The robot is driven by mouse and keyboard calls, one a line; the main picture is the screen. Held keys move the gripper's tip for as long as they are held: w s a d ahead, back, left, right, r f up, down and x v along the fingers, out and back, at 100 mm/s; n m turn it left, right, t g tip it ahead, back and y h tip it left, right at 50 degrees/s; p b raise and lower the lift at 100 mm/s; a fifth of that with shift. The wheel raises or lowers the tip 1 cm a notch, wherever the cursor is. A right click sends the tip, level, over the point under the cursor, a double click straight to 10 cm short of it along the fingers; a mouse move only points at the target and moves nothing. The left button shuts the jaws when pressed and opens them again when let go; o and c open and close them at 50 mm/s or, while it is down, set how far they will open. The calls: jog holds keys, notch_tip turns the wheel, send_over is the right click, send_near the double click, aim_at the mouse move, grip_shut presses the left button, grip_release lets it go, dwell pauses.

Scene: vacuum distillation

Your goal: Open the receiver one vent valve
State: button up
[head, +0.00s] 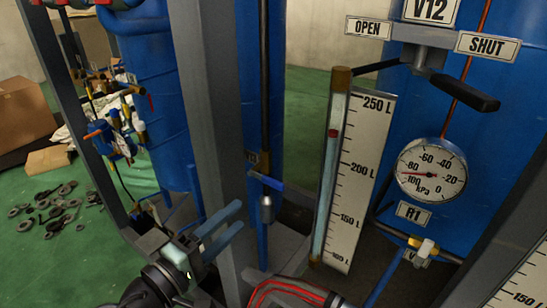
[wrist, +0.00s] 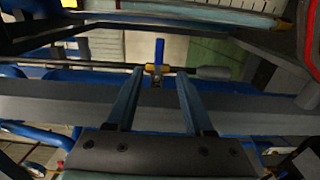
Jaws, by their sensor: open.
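A small valve with a blue lever (head: 266,181) sits on a thin dark vertical pipe, above a grey cylinder (head: 267,209). Its lever lies crosswise to the pipe. The small tag beside it is unreadable, so I cannot confirm it is the vent valve. In the wrist view the blue lever (wrist: 159,50) and its brass body show between and beyond my fingertips. My gripper (head: 240,215) is open and empty, to the lower left of this valve; it also shows in the wrist view (wrist: 160,74). A black handle (head: 464,92) under the V12 sign (head: 431,10) points toward SHUT.
A grey upright post (head: 208,110) stands close beside my gripper; a grey beam (wrist: 55,100) crosses the wrist view. A level scale (head: 357,180), a gauge (head: 431,170) marked R1 and a lower brass valve (head: 425,247) are at right. Loose rings (head: 50,212) lie on the floor at left.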

aim_at(272, 185)
jog(key=x, duration=1.3)
grip_shut()
dwell(1.1)
